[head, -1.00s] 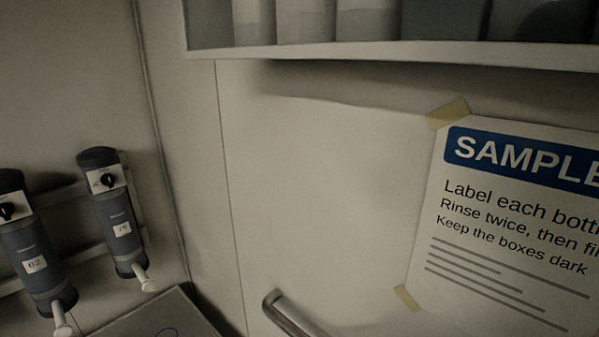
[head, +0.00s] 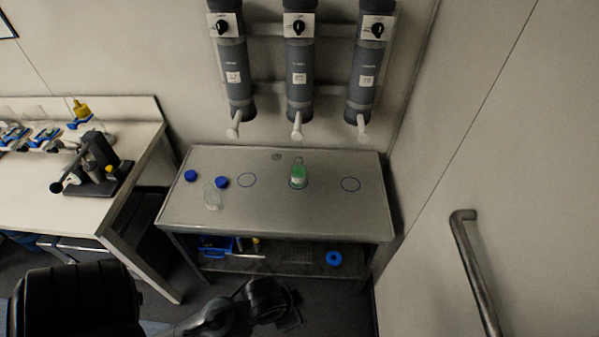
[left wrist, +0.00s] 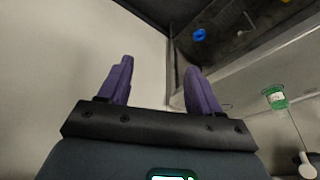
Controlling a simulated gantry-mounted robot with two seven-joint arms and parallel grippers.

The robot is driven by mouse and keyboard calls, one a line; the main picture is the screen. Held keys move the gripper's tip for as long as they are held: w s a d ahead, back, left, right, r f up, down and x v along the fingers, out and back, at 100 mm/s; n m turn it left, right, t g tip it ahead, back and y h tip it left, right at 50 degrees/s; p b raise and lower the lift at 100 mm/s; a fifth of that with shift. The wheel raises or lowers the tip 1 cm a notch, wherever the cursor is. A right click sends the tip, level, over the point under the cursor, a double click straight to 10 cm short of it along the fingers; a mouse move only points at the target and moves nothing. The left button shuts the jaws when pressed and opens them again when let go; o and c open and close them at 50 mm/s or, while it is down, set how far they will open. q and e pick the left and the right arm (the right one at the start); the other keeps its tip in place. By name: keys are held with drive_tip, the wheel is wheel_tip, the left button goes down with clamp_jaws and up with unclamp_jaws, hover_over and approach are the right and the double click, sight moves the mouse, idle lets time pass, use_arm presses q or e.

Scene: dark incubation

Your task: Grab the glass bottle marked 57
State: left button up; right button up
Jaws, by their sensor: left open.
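A bottle with green contents (head: 298,178) stands on the grey bench in the head view, under the middle dispenser. It also shows at the right of the left wrist view (left wrist: 275,98), with a pale label too small to read. A clear, empty-looking glass bottle (head: 211,196) stands farther left on the bench, near two blue caps (head: 222,181). I cannot read 57 on either bottle. My left gripper (left wrist: 158,66) is open and empty, its purple fingers apart from both bottles. In the head view my left arm is low, in front of the bench. My right gripper is not in view.
Three wall dispensers (head: 301,75) with spouts hang above the bench (head: 270,215). Its lower shelf holds a blue ring (head: 334,258) and a blue box (head: 215,245). A white table (head: 90,205) stands left; a wall handle (head: 472,265) is at right.

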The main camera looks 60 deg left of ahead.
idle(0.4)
use_arm(q)
drive_tip(key=shift+o, duration=1)
drive_tip(key=shift+w, duration=0.1)
